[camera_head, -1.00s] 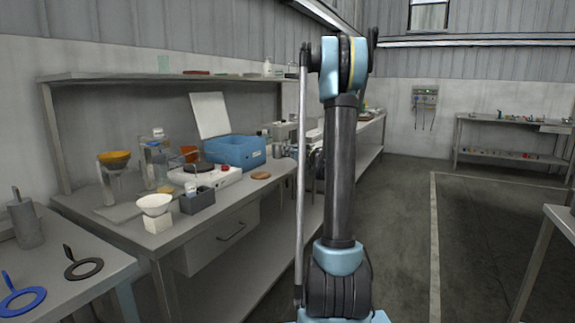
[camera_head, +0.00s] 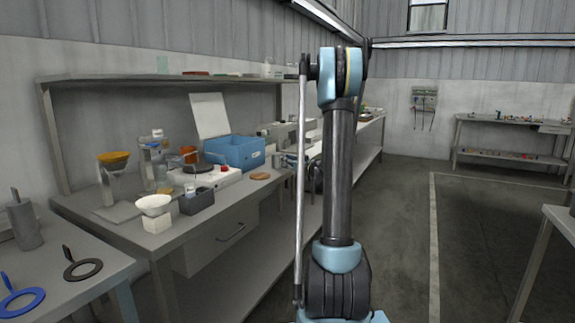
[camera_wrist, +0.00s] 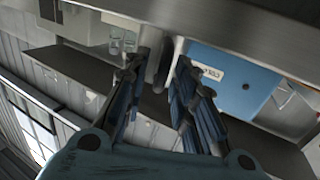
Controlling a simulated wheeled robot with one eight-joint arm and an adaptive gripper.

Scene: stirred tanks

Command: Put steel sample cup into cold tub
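The cold tub (camera_head: 240,153) is a blue box on the long bench against the left wall, with its pale lid (camera_head: 210,115) standing up behind it. In the wrist view the tub (camera_wrist: 235,88) shows its blue side and white label, to the right of my fingers. My gripper (camera_wrist: 160,65) has its two dark fingers spaced apart. A grey rounded shape shows between the fingertips; I cannot tell if it is the steel sample cup or whether the fingers touch it. In the head view my arm largely hides the gripper.
A white hotplate (camera_head: 205,177), a dark grey box (camera_head: 197,201), a white funnel (camera_head: 154,206) and a tan disc (camera_head: 260,175) share the bench. Clear glassware (camera_wrist: 122,42) shows in the wrist view. A shelf (camera_head: 165,77) runs above. The floor at right (camera_head: 405,220) is clear.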

